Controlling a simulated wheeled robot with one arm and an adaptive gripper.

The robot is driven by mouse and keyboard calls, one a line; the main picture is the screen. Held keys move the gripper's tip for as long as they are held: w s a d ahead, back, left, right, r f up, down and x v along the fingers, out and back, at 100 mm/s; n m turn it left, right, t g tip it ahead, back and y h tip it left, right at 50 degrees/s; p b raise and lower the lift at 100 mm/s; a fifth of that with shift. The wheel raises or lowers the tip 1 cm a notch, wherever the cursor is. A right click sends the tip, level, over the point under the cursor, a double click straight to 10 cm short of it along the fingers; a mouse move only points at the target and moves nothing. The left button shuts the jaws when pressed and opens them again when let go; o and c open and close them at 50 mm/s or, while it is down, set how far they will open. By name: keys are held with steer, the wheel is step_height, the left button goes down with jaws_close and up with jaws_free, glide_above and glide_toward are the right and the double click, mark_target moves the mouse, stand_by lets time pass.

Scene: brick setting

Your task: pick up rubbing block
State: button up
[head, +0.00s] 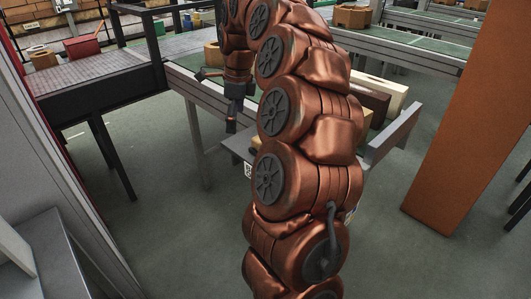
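I cannot tell for sure which thing is the rubbing block. A cream block (386,92) and a dark brown block (368,102) lie on the bench behind my arm, both partly hidden by it. A tan block (213,54) stands on the green-topped bench (184,68), left of my gripper. My gripper (231,124) is dark and points down in front of that bench's near edge. It is small and seen side-on, so its finger opening is unclear. I see nothing clearly held in it. My copper arm hides much of the middle.
A dark metal table (100,78) stands at the left, with a red toolbox (82,46) beyond it. An orange-brown post (462,130) rises at the right. A low grey shelf (395,135) sticks out behind my arm. Green floor (160,200) is open at lower left.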

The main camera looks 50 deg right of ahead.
steer(key=d+f+m, duration=0.1)
steer(key=d+m, duration=0.1)
steer(key=d, duration=0.1)
steer(key=d+f+m+b, duration=0.1)
steer(key=d+f+m, duration=0.1)
steer(key=d+m, duration=0.1)
steer(key=d+f+m+b, duration=0.1)
steer(key=d+m, duration=0.2)
steer(key=d, duration=0.2)
steer(key=shift+s+d+f+h, duration=0.15)
steer(key=shift+s+f+h, duration=0.1)
steer(key=shift+f+h, duration=0.1)
steer(key=shift+d+f, duration=0.15)
steer(key=shift+f, duration=0.05)
steer(key=shift+w+f, duration=0.2)
steer(key=shift+f, duration=1.6)
steer(key=shift+w+f, duration=0.15)
steer(key=shift+f, duration=1.65)
steer(key=c, duration=1)
steer(key=shift+r, duration=0.1)
steer(key=shift+c, duration=0.2)
steer(key=shift+r, duration=1.7)
steer(key=s+a, duration=0.2)
steer(key=a, duration=0.5)
steer(key=s+a+r+b, duration=0.1)
steer(key=s+a, duration=0.2)
steer(key=a, duration=0.5)
steer(key=shift+s+r, duration=0.2)
steer(key=shift+r, duration=0.05)
